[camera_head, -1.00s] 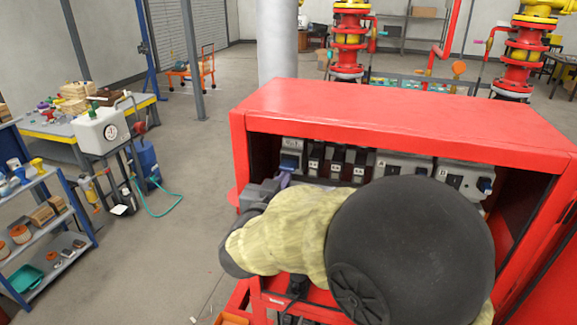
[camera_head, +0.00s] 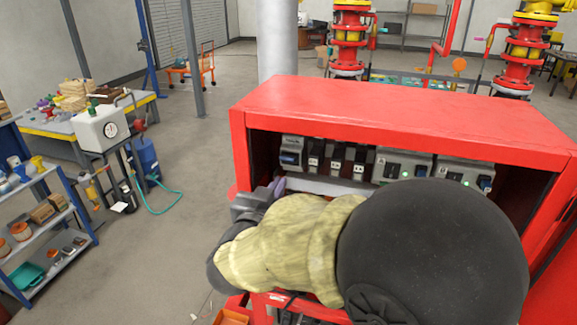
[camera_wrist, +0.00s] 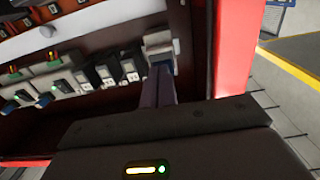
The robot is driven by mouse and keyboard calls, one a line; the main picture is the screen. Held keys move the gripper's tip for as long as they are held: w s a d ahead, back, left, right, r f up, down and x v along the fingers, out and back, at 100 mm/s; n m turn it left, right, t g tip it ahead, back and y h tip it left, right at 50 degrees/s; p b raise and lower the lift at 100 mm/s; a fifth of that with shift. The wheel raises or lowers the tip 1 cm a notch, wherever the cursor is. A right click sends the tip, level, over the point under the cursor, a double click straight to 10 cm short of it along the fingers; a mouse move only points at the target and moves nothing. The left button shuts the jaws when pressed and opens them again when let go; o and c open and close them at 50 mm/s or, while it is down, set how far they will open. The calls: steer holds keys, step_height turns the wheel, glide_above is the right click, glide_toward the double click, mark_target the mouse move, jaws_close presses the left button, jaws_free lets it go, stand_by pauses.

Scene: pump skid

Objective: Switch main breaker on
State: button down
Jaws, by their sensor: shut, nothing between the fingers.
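The main breaker, which I take to be the leftmost unit (camera_head: 292,150), sits in a row inside the red cabinet (camera_head: 400,110). It has a grey body and a blue lever; the lever's exact position is hard to read. In the wrist view the breaker (camera_wrist: 159,40) stands straight ahead of the fingers, beside the red cabinet wall. My gripper (camera_head: 279,185) is shut and empty, just below and left of the breaker in the head view. In the wrist view its fingertips (camera_wrist: 160,72) point at the blue lever and overlap it; whether they touch cannot be told.
Smaller breakers (camera_head: 337,158) and two wider grey units (camera_head: 402,167) with lit green lamps continue the row rightward. The cabinet's roof and side walls enclose the space. A blue shelf (camera_head: 60,215) and a cart with a white tank (camera_head: 102,130) stand left across open floor.

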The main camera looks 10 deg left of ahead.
steer(key=s, duration=0.3)
steer(key=shift+s+a+f, duration=0.1)
steer(key=shift+s, duration=0.05)
stand_by(0.4)
steer(key=w+d+f+n+g+y+b, duration=0.1)
steer(key=w+d+f+g+y+b, duration=0.15)
steer(key=d+f, duration=0.45)
steer(key=w+d+f+n+g+y+b, duration=0.1)
steer(key=w+d+f+g+b, duration=0.15)
steer(key=d+f+g, duration=0.4)
steer(key=s+d+f+m+g+h+b, duration=0.1)
steer(key=s+d+f+g, duration=0.5)
steer(key=s+d+f, duration=0.8)
steer(key=shift+d+h+b, duration=0.65)
steer(key=shift+d+b, duration=0.25)
steer(key=shift+d, duration=0.05)
steer(key=shift+s, duration=0.1)
